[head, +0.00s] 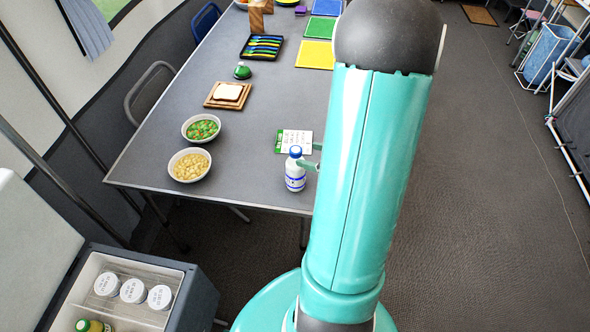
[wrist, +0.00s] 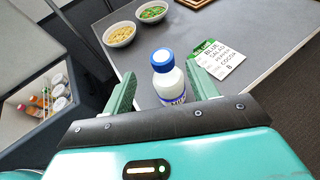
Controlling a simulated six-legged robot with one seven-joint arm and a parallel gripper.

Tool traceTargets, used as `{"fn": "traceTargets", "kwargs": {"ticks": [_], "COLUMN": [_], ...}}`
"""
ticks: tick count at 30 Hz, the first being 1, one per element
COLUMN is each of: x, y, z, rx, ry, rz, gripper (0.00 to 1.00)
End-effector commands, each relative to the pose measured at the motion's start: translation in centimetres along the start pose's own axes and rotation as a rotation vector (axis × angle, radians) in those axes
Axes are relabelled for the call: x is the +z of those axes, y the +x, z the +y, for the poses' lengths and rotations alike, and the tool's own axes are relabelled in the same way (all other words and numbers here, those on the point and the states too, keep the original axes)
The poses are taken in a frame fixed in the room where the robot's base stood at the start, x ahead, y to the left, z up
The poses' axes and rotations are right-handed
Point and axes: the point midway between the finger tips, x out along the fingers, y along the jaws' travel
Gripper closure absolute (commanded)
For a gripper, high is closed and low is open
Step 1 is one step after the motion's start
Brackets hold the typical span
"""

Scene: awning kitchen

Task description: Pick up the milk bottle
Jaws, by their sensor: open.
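The milk bottle (head: 295,172) is white with a blue cap and a blue label. It stands upright near the front edge of the grey table (head: 250,113). In the wrist view the bottle (wrist: 168,80) shows between the two green fingers of my gripper (wrist: 163,92), which are apart with visible room on both sides of it. In the head view the fingers of my gripper (head: 308,164) reach in from the right at the bottle's upper part, and my arm hides the rest of the gripper. I cannot tell whether a finger touches the bottle.
A printed card (head: 296,141) lies just behind the bottle. Bowls of yellow food (head: 189,165) and green vegetables (head: 201,128) stand to the left. Bread on a board (head: 228,94) lies farther back. An open cooler (head: 183,297) with several containers stands at lower left.

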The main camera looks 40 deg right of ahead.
Motion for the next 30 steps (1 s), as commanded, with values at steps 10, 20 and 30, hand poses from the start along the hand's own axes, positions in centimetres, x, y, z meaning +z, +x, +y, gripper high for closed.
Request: {"fn": "traceTargets", "kwargs": {"ticks": [10, 20, 30], "x": [0.0, 0.0, 0.0], "y": [4.0, 8.4, 8.6], "z": [-0.1, -0.4, -0.5], "rx": [0.006, 0.006, 0.005], "ry": [-0.002, -0.003, -0.004], "rz": [0.001, 0.000, 0.000], "gripper": [0.42, 0.42, 0.59]}}
